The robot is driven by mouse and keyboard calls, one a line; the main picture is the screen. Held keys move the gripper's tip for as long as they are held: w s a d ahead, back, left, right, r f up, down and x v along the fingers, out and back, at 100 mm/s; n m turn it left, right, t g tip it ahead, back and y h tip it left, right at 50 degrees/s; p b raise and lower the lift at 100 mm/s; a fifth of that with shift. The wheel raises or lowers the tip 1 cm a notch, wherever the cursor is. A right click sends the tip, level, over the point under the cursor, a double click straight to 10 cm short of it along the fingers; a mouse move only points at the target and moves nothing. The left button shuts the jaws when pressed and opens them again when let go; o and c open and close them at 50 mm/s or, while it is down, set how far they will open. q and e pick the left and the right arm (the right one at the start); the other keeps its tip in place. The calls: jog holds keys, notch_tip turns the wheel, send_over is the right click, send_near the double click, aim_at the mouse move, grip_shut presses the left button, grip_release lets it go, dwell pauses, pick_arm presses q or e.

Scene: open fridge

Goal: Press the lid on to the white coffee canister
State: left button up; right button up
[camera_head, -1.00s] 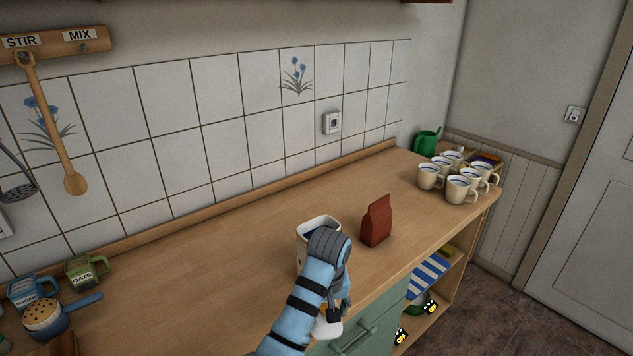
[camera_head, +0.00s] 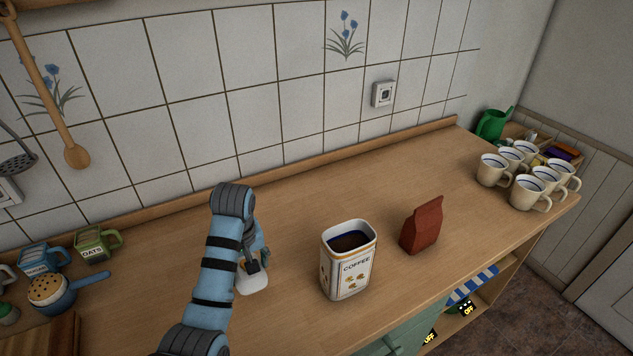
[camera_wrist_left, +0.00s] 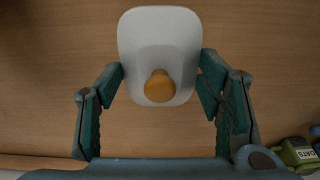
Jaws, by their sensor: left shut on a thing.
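The white coffee canister (camera_head: 348,268) stands upright on the wooden counter in the head view, its top open and dark contents showing inside. My left gripper (camera_head: 256,264) is left of the canister and apart from it, pointing down. It is shut on the white lid (camera_head: 252,283), which is partly hidden under it. In the left wrist view the lid (camera_wrist_left: 160,40) has rounded corners and an orange knob (camera_wrist_left: 159,86), with a finger at each side. I cannot tell how high the lid is above the counter. My right gripper is not in view.
A red-brown bag (camera_head: 422,226) stands right of the canister. Several cream mugs (camera_head: 530,192) and a green watering can (camera_head: 492,124) are at the far right. A green OATS mug (camera_head: 95,246) and a blue strainer pot (camera_head: 52,296) are at left. The counter behind the canister is clear.

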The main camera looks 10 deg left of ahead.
pick_arm(q)
jog(key=w+d+r+m+h+p, duration=0.1)
jog(key=w+d+r+m+p, duration=0.2)
jog(key=d+r, duration=0.55)
jog(key=w+d+r+m+p, duration=0.25)
jog(key=d+r+m, duration=0.35)
jog(key=r, duration=0.4)
jog(key=s+d+r+m+h, duration=0.1)
jog(key=d+r+m, duration=0.1)
jog(key=d+m, duration=0.45)
notch_tip(320, 180, down, 6)
jog(key=m, duration=0.3)
jog(key=shift+s+d+f, duration=0.2)
jog(key=shift+s+d, duration=0.2)
jog(key=shift+d, duration=0.05)
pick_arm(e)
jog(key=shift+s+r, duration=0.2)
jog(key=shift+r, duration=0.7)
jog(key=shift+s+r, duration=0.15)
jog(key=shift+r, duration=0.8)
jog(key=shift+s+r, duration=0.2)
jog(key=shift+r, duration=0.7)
pick_arm(q)
jog(key=shift+s+a, duration=0.1)
jog(key=shift+f, duration=0.55)
